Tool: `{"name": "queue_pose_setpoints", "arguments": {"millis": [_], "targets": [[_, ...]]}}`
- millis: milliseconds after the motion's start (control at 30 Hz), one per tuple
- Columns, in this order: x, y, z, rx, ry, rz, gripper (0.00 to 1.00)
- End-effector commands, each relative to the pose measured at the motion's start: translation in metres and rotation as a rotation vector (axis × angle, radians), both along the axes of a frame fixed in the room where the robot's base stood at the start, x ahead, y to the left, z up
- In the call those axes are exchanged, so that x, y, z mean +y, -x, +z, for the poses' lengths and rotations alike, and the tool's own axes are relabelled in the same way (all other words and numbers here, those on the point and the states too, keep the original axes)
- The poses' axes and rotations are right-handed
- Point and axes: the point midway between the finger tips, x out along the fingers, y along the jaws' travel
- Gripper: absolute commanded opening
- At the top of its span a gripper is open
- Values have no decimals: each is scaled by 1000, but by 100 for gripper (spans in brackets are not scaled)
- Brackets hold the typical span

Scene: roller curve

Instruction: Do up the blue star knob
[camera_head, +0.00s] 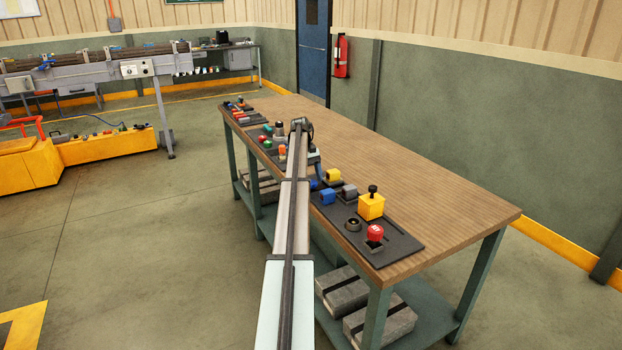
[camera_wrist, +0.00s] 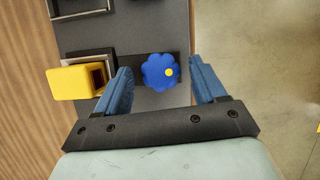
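The blue star knob (camera_wrist: 160,72) shows in the wrist view, a lobed blue disc with a yellow dot near its right edge. It sits on a dark panel near the panel's right side. My gripper (camera_wrist: 160,82) is open, with one blue finger to the left of the knob and one to the right. There is a gap on both sides, wider on the right. I cannot tell from this view how far the fingertips are above the panel. In the head view my arm stretches over the bench and hides the knob.
A yellow block-like part (camera_wrist: 75,82) stands just left of the left finger. The wooden bench (camera_head: 420,190) carries dark panels with a yellow box (camera_head: 371,206), a red knob (camera_head: 375,233) and blue parts (camera_head: 328,196). The bench's right half is clear.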

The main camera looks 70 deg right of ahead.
Motion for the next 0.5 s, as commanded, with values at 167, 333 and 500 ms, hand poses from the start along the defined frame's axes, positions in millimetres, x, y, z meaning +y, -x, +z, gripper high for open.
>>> {"name": "queue_pose_setpoints", "arguments": {"millis": [167,333,500], "targets": [[0,0,-1,0,0,0,71],[1,0,-1,-1,-1,21,71],[2,0,-1,1,-1,113,71]]}}
